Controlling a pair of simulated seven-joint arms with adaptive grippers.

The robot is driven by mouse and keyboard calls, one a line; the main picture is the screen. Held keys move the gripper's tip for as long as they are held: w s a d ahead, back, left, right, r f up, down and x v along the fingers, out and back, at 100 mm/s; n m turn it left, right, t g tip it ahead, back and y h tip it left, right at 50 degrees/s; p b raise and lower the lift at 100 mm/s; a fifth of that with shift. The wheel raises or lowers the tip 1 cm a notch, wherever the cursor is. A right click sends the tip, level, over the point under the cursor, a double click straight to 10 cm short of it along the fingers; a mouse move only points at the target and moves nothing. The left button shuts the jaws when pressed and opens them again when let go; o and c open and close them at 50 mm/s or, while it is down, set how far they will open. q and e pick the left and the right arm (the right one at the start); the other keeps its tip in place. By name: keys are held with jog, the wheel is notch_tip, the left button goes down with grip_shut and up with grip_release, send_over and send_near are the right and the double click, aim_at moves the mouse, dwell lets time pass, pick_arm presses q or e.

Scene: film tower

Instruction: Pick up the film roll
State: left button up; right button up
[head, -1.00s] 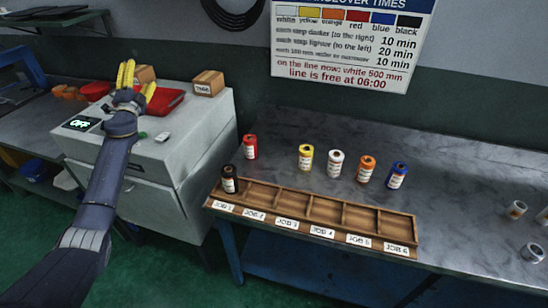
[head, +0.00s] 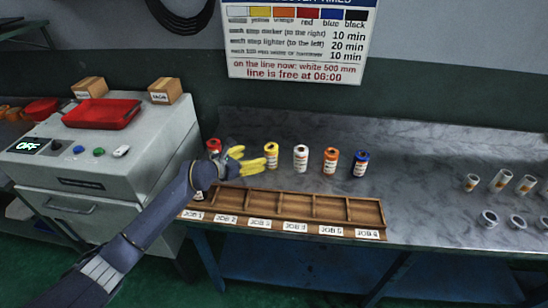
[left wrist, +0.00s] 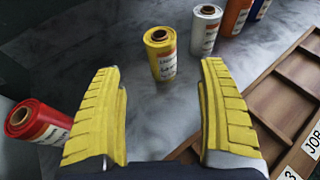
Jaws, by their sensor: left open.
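Several film rolls stand in a row on the grey bench: red (head: 214,146), yellow (head: 271,154), white (head: 300,158), orange (head: 330,160) and blue (head: 360,163). My left gripper (head: 258,160) is open and empty, with its yellow fingers pointing toward the yellow roll. In the left wrist view, the yellow roll (left wrist: 161,54) stands upright beyond the gap between my fingertips, apart from them. The red roll (left wrist: 38,123) is left of the left finger, and the white roll (left wrist: 205,30) is farther back. The black roll is mostly hidden behind my left arm. My right gripper is not in view.
A wooden tray (head: 310,222) with labelled job compartments lies along the bench's front edge. A light machine (head: 85,185) with a red tray (head: 102,113) and two boxes stands left. Bench between is clear.

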aim_at(271, 151)
pick_arm(q)
jog(key=shift+x, duration=5.65)
jog(key=shift+d, duration=0.1)
jog(key=shift+c, duration=0.2)
jog(key=c, duration=1.3)
jog(key=shift+r, duration=0.1)
jog(key=shift+c, duration=0.2)
